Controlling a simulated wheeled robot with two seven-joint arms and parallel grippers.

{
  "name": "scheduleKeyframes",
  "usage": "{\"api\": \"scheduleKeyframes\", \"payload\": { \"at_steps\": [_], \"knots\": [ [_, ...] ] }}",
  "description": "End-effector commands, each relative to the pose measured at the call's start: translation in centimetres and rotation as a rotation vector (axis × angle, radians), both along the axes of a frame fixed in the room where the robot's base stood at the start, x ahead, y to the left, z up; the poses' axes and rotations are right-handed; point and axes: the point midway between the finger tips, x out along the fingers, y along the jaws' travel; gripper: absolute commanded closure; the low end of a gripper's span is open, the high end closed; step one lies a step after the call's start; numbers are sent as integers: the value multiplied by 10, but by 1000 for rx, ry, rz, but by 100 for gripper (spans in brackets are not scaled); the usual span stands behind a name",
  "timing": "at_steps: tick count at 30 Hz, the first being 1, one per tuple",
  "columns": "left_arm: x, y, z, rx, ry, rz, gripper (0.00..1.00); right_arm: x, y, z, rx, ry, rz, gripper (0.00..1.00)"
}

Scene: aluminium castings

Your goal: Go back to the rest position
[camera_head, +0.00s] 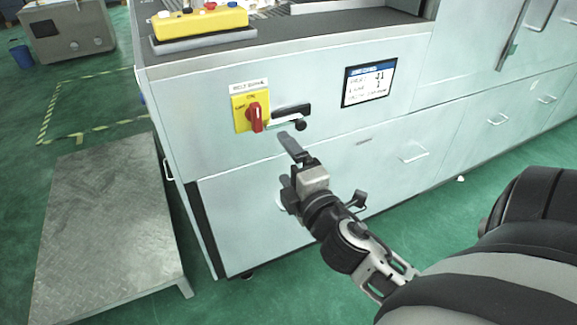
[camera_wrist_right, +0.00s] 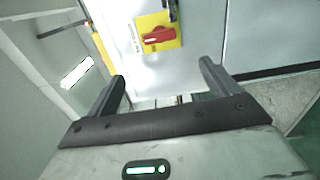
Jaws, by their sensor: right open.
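My right gripper (camera_head: 285,160) reaches in from the right in the head view, in front of the machine's pale front panel. It is open and empty, below and slightly right of the red rotary switch (camera_head: 255,117) on its yellow plate (camera_head: 240,101). The red handle stands roughly upright in the head view. In the right wrist view both fingers of the right gripper (camera_wrist_right: 162,73) are spread apart with nothing between them. The red switch (camera_wrist_right: 157,39) appears beyond the fingertips, apart from them. My left gripper is not in view.
A black latch-like handle (camera_head: 292,116) and a display panel (camera_head: 369,82) are right of the switch. A yellow button box (camera_head: 200,24) sits on the machine top. A metal platform (camera_head: 110,225) stands at left. Green floor (camera_head: 130,95) is open behind it.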

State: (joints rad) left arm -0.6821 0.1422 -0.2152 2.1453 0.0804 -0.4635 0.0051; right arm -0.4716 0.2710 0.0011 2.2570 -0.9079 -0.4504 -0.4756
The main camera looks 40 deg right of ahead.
Motion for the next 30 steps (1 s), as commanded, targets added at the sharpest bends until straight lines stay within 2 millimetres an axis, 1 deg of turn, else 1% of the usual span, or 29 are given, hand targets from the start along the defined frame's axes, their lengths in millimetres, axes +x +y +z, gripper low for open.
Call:
{"api": "scheduleKeyframes", "payload": {
  "at_steps": [16, 17, 19, 20, 23, 24, 26, 27, 30],
  "knots": [
    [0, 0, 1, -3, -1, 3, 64, -1, 0, 0, 1, 1, 1, 13],
    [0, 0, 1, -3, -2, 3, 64, -1, 1, -1, 8, 3, 2, 13],
    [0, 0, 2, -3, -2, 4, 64, -3, 6, -11, 70, 22, 11, 13],
    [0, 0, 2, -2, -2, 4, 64, -5, 10, -19, 122, 38, 19, 13],
    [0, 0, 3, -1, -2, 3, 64, -17, 34, -59, 408, 124, 46, 13],
    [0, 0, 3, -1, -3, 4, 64, -24, 48, -77, 557, 167, 51, 13],
    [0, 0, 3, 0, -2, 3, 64, -38, 70, -104, 785, 236, 47, 13],
    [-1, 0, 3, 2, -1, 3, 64, -48, 86, -119, 934, 281, 38, 13],
    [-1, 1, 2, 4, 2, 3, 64, -73, 122, -148, 1259, 379, -7, 13]
  ]
}}
